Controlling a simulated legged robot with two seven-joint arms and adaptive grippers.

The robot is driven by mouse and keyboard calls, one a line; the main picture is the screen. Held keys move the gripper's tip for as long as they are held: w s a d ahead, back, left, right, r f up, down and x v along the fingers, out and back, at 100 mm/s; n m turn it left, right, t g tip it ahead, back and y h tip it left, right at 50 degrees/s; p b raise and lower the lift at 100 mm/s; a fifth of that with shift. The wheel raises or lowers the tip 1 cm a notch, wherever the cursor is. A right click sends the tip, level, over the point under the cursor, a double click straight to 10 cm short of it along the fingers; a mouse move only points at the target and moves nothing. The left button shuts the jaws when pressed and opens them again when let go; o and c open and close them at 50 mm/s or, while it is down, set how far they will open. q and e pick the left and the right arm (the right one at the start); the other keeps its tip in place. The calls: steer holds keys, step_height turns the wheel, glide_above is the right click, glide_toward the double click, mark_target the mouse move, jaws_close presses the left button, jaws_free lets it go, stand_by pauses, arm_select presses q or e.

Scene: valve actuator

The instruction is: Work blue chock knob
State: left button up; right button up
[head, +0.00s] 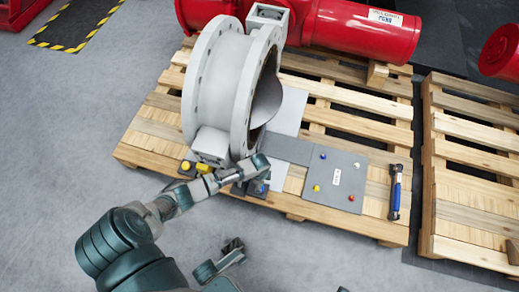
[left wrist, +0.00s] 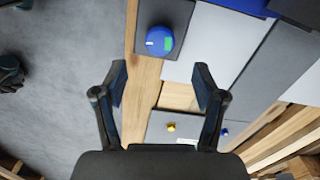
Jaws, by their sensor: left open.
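The blue knob (left wrist: 159,40) is round with a white mark and a green patch. It sits on a dark square plate (left wrist: 181,14) at the top of the left wrist view. My left gripper (left wrist: 160,78) is open and empty, its fingers apart, with the knob showing beyond the fingertips and not between them. In the head view my left gripper (head: 252,172) is at the foot of the grey valve (head: 217,85); a bit of the blue knob (head: 262,187) shows beside it, mostly hidden. My right gripper (head: 222,262) is low in the head view, away from the pallet.
A grey panel (head: 340,167) with blue, yellow and red knobs lies right of the valve. A blue-handled tool (head: 396,192) is at the pallet's right end. Yellow knobs (head: 185,166) stand left of the gripper. A red cylinder (head: 350,30) lies behind. Floor in front is clear.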

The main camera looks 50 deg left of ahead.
arm_select(q)
step_height(320, 180, up, 4)
steer(key=shift+f, duration=0.2)
stand_by(0.3)
steer(key=shift+d, duration=0.1)
